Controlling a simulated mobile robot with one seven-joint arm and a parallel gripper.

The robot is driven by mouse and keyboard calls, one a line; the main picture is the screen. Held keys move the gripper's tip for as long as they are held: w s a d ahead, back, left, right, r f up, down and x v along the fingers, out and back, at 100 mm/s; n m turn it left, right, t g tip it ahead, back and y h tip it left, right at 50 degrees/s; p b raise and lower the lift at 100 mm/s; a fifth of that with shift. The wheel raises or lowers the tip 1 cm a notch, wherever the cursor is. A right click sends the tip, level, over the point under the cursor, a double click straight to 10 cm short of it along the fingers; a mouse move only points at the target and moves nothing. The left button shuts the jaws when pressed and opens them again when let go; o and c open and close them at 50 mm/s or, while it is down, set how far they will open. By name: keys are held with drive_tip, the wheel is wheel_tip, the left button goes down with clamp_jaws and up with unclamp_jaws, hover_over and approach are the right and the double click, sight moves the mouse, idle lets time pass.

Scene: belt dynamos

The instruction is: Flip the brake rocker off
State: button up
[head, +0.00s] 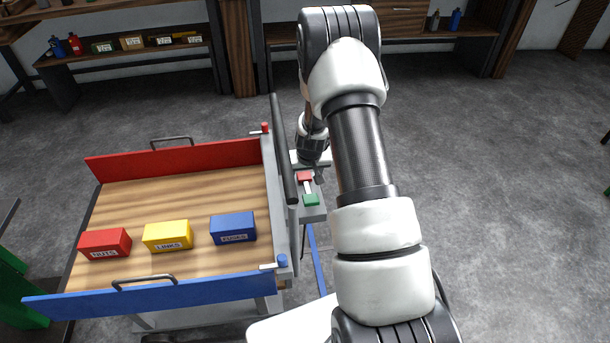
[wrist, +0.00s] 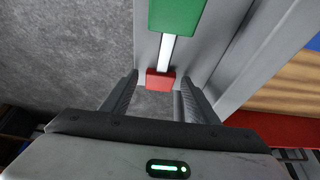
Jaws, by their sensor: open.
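The brake rocker shows as a red pad (wrist: 160,80) and a green pad (wrist: 178,14) joined by a white strip, on a grey panel (wrist: 212,40). In the head view the red pad (head: 304,176) is at the far end and the green pad (head: 311,200) at the near end, right of the belt table. My gripper (wrist: 158,88) is open and empty, its two fingers on either side of the red pad in the wrist view. Whether the fingers touch the panel cannot be told. Which end is pressed in is unclear.
A wood-topped table (head: 125,200) stands left, with a red side wall (head: 175,161) and a blue one (head: 110,298). On it are red (head: 104,243), yellow (head: 168,236) and blue (head: 233,227) boxes. A dark roller bar (head: 283,150) runs beside the panel. Floor on the right is clear.

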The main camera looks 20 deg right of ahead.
drive_tip(key=shift+c, duration=0.5)
clamp_jaws()
drive_tip(key=b, duration=0.1)
drive_tip(key=t+b, duration=0.1)
drive_tip(key=b, duration=0.1)
drive_tip(key=shift+s+f, duration=0.15)
drive_tip(key=shift+f, duration=0.15)
drive_tip(key=shift+s+d+r+t+b, duration=0.1)
drive_tip(key=shift+t+b, duration=0.2)
drive_tip(key=shift+b, duration=0.65)
drive_tip(key=t+b, duration=0.1)
drive_tip(key=b, duration=0.1)
drive_tip(key=t+h+b, duration=0.1)
drive_tip(key=b, duration=0.1)
drive_tip(key=shift+s+r+b, duration=0.25)
drive_tip(key=shift+r+b, duration=0.05)
drive_tip(key=shift+r, duration=0.1)
drive_tip(key=shift+s+r+t+b, duration=0.1)
drive_tip(key=shift+r+t+b, duration=0.3)
drive_tip(key=shift+r+b, duration=0.25)
